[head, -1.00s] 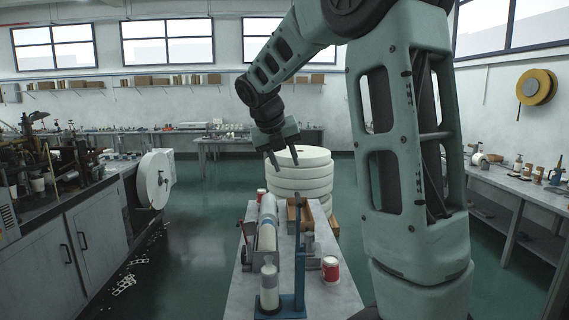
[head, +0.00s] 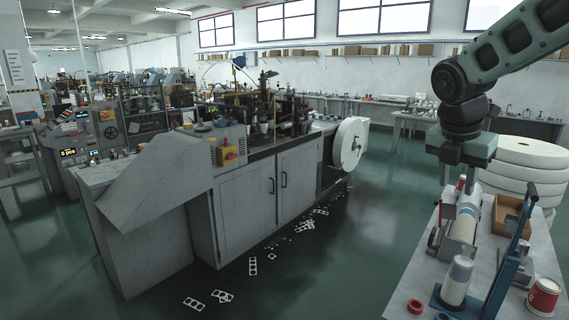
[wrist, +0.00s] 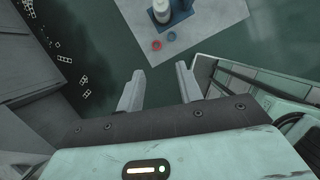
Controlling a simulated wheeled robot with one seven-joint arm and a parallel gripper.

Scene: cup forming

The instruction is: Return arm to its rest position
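My gripper (head: 457,184) hangs from my green arm (head: 515,45) at the right of the head view, its fingers pointing down. In that view it appears in front of the stacked white rolls and over the far end of a small work table (head: 408,290). In the wrist view my gripper (wrist: 157,88) shows two fingers spread apart with nothing between them, and floor behind them. Part of the table shows at the top of the wrist view, with the white bottle (wrist: 161,10) on it.
A grey cup-forming machine (head: 290,190) with a white reel (head: 350,145) fills the middle. White rolls (head: 525,165) stand behind the table. The table carries a red tape ring (head: 415,306), a blue stand (head: 503,270) and a red can (head: 543,296). Green floor between machine and table is mostly clear.

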